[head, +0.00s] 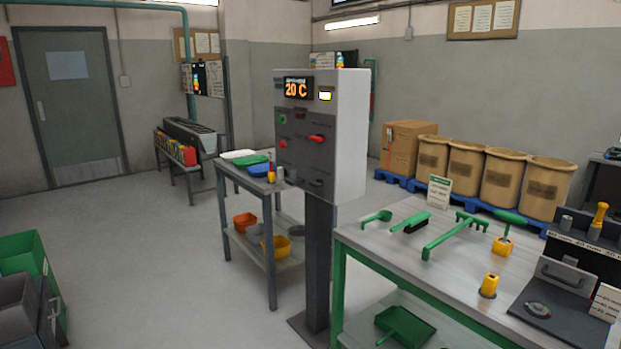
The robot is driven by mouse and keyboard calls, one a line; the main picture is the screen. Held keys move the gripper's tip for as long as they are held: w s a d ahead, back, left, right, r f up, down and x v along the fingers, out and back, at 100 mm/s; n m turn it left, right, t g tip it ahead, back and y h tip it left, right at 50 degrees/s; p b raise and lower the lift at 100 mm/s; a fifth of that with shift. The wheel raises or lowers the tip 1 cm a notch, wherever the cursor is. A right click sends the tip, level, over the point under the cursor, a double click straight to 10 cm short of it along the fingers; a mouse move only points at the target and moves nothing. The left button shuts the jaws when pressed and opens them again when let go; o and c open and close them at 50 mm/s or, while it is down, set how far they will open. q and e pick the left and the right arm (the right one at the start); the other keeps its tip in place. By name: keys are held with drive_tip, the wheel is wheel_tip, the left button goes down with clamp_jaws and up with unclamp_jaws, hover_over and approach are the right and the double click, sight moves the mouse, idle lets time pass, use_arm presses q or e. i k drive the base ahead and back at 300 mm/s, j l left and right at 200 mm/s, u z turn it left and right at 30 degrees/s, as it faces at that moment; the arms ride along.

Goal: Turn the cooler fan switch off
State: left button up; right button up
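A grey control cabinet (322,130) stands on a dark post near the middle of the head view. Its front has an orange display (297,88) reading "20 C" and a small lit pale window (325,95). Below are a green button (283,119), a red-handled switch (316,138) pointing to the right and a smaller red control (283,143). A dark handle or knob (316,182) is low on the panel. The labels are too small to read, so I cannot tell which control is the cooler fan switch. Neither of my grippers is in view.
A workbench (375,240) with green tools stands at the right, close to the cabinet. A metal shelf table (255,184) with coloured trays is behind it on the left. Green bins (25,255) stand at the left edge. The floor (150,270) in the left middle is clear.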

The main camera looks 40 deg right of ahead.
sight(320, 184)
drive_tip(key=i+z, duration=0.15)
drive_tip(key=i, duration=1.9)
